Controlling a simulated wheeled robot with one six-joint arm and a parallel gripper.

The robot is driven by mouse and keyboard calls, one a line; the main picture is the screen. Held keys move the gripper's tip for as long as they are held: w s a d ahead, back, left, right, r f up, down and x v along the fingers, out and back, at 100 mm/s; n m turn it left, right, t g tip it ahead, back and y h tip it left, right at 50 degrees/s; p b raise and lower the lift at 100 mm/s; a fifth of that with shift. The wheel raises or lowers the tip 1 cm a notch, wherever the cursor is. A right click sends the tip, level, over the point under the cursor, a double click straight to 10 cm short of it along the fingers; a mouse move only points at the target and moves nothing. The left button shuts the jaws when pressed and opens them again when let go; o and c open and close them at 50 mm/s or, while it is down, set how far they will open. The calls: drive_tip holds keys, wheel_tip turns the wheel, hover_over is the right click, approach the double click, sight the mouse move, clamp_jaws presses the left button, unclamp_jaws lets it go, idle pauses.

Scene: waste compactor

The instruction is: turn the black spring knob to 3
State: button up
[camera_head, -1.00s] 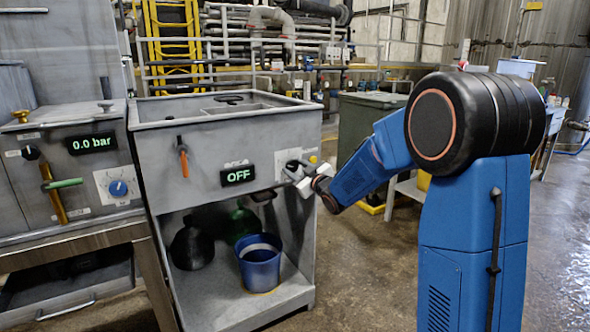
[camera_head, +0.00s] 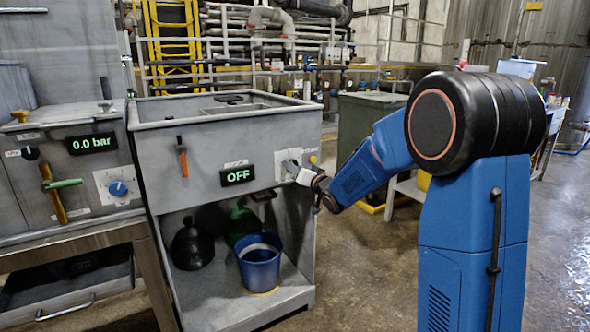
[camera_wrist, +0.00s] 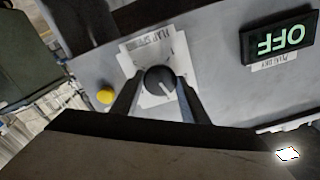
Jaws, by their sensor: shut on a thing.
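The black knob (camera_wrist: 158,80) sits on a white label plate (camera_wrist: 134,58) on the front of the grey machine. A pale pointer line shows on its face. In the wrist view the panel appears upside down, and I cannot read the plate's numbers. My gripper (camera_wrist: 158,94) has one finger on each side of the knob and is shut on it. In the head view my gripper (camera_head: 289,169) is at the panel's right end and hides the knob.
An OFF display (camera_head: 238,175) is left of my gripper, and an orange-handled lever (camera_head: 182,158) is further left. A yellow button (camera_wrist: 105,96) is close beside the knob. A blue bucket (camera_head: 260,267) stands on the shelf below.

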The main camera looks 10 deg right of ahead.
drive_tip(key=shift+f+m, duration=0.15)
drive_tip(key=shift+m, duration=1.35)
drive_tip(key=o, duration=1)
drive_tip(key=shift+s, duration=0.15)
drive_tip(key=v, duration=1.7)
drive_tip(key=shift+s, duration=0.1)
